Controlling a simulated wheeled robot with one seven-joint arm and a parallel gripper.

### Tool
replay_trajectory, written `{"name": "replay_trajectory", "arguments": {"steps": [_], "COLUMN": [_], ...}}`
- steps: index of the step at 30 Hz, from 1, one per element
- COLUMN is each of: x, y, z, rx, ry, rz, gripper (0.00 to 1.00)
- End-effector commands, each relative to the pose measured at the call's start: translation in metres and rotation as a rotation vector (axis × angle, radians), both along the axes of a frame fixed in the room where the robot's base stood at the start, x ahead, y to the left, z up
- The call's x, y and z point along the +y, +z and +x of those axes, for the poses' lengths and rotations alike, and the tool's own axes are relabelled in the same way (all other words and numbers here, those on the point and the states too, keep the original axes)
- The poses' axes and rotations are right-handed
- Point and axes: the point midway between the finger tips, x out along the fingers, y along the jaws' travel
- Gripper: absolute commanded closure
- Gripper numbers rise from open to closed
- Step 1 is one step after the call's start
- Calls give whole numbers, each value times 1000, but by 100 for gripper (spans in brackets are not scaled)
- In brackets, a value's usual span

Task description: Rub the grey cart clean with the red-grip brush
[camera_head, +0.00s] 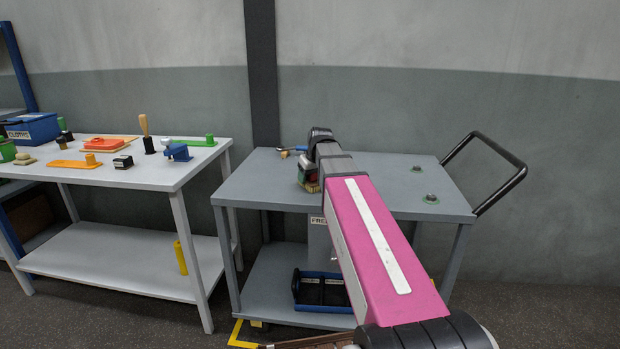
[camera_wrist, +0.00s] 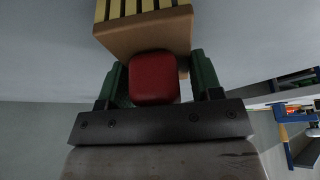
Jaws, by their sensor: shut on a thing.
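The grey cart (camera_head: 262,186) stands ahead with a flat top and a black push handle at its right. My gripper (camera_head: 309,171) is over the left part of its top, partly hidden by my arm. In the wrist view my gripper (camera_wrist: 153,85) has its green fingers on both sides of the red grip (camera_wrist: 153,78) of the brush and is shut on it. The brush's brown block (camera_wrist: 146,32) and yellowish bristles show beyond the grip. In the head view the brush (camera_head: 311,187) is low at the cart top; contact cannot be told. Two small dark lumps or marks (camera_head: 431,198) (camera_head: 417,169) show on the top's right.
A white table (camera_head: 150,178) with several tools and a blue CLOTHS box (camera_head: 35,128) stands at left. The wall is close behind.

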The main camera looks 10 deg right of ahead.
Motion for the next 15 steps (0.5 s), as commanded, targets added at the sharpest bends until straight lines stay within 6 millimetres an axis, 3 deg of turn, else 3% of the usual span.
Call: {"name": "replay_trajectory", "arguments": {"steps": [15], "x": [0], "y": [11], "z": [0], "rx": [0], "ry": [0], "rz": [-1], "gripper": [60]}}
